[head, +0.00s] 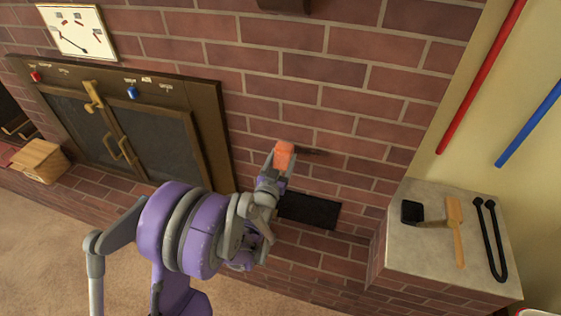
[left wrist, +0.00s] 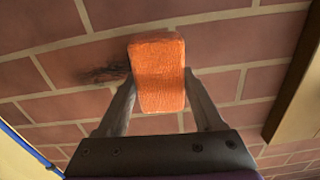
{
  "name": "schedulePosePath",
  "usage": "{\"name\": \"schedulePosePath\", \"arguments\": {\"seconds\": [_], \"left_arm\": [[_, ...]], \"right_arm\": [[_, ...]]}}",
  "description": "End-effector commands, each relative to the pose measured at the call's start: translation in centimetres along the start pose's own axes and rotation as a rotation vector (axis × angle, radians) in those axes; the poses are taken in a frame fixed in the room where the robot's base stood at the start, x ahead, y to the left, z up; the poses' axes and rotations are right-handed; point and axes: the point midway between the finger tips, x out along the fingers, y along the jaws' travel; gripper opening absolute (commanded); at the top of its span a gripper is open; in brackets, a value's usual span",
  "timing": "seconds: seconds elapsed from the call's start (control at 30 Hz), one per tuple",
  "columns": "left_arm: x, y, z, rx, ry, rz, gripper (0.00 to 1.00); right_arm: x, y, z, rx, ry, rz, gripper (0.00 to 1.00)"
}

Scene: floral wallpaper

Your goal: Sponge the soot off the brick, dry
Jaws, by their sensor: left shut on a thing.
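My left gripper (head: 279,170) is shut on an orange sponge (head: 285,155) and holds it up at the brick wall (head: 300,88). In the left wrist view the sponge (left wrist: 158,72) sits between the two fingers against or very near the bricks; I cannot tell if it touches. A dark soot smudge (left wrist: 104,74) shows on the brick just left of the sponge there. In the head view the soot (head: 312,151) is a faint dark streak just right of the sponge. Part of it may be hidden behind the sponge. My right gripper is not in view.
A stone-topped ledge (head: 430,250) at the right holds a black-headed brush (head: 412,212), a wooden tool (head: 455,230) and black tongs (head: 492,240). A dark slot (head: 309,210) lies below the sponge. A fireplace with closed doors (head: 125,135) is at the left.

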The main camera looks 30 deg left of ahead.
Motion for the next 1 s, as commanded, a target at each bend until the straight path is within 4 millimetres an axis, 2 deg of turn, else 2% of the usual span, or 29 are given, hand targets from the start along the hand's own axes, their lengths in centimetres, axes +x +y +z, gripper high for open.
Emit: {"name": "schedulePosePath", "arguments": {"seconds": [0.57,1.0], "left_arm": [[0.05,0.00,0.00,0.000,0.000,0.000,0.24],[0.82,0.00,0.01,0.000,0.000,0.000,0.24]], "right_arm": [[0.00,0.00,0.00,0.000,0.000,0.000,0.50],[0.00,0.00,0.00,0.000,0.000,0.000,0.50]]}}
